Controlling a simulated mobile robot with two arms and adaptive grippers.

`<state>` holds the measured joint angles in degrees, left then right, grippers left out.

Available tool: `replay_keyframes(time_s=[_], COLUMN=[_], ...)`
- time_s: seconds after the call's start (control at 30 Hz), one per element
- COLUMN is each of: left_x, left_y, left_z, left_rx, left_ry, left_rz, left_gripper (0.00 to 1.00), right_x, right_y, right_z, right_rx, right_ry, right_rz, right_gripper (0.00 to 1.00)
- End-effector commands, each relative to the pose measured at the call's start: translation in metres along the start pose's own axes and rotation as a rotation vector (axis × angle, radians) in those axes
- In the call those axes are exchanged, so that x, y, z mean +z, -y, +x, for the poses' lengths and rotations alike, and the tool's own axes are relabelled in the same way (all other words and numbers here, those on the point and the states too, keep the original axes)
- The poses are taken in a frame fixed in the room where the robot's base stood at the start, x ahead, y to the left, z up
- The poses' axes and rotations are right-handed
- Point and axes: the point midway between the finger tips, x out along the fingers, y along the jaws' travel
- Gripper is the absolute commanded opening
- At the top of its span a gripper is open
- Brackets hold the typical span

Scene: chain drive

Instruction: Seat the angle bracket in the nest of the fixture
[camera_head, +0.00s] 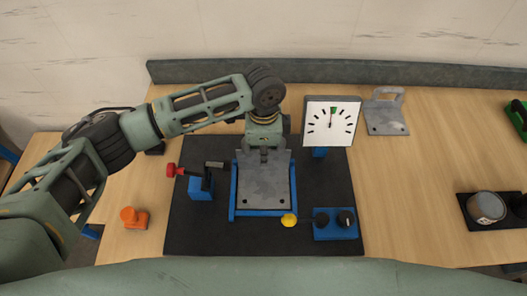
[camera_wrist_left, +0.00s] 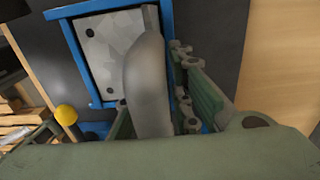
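The angle bracket (camera_head: 264,180) is a grey plate with two holes near its front edge. It lies between the blue side rails of the fixture (camera_head: 262,213), over the nest. I cannot tell whether it rests fully flat. My left gripper (camera_head: 265,148) is at the plate's back end. In the left wrist view its fingers (camera_wrist_left: 160,110) close on both sides of the bracket's upright grey flange (camera_wrist_left: 148,75). The flange hides part of the plate (camera_wrist_left: 112,45) and of the blue frame (camera_wrist_left: 66,12). My right gripper is not in view.
A clamp with a red knob (camera_head: 172,170) stands left of the fixture. A yellow knob (camera_head: 289,220) and blue block (camera_head: 335,224) are at front right. A dial (camera_head: 331,121) stands behind right. Another grey bracket (camera_head: 386,116) lies farther right.

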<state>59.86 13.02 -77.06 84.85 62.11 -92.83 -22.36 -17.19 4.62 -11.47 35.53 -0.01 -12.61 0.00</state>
Motion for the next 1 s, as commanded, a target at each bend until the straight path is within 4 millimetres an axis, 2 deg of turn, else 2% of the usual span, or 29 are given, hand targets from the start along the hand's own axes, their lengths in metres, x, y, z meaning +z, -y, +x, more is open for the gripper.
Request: replay_keyframes(time_s=[0.3, 0.47, 0.57, 0.9, 1.0], left_x=[0.002, 0.001, 0.001, 0.000, 0.000], left_y=[-0.001, -0.001, 0.000, 0.001, 0.000], left_z=[0.004, -0.005, -0.021, -0.092, -0.106], left_rx=[0.005, 0.003, 0.000, -0.002, 0.000], left_ry=[0.006, 0.004, 0.002, 0.000, 0.000], left_rz=[-0.002, -0.001, 0.000, 0.000, -0.001], left_gripper=[0.28, 0.28, 0.28, 0.28, 0.28], right_x=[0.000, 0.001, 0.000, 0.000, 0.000], right_y=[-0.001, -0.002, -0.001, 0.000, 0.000], right_z=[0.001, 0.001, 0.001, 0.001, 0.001], right_rx=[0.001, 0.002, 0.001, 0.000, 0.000], right_ry=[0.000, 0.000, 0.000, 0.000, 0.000], right_rz=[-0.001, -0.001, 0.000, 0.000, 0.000], right_gripper=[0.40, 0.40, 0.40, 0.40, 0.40])
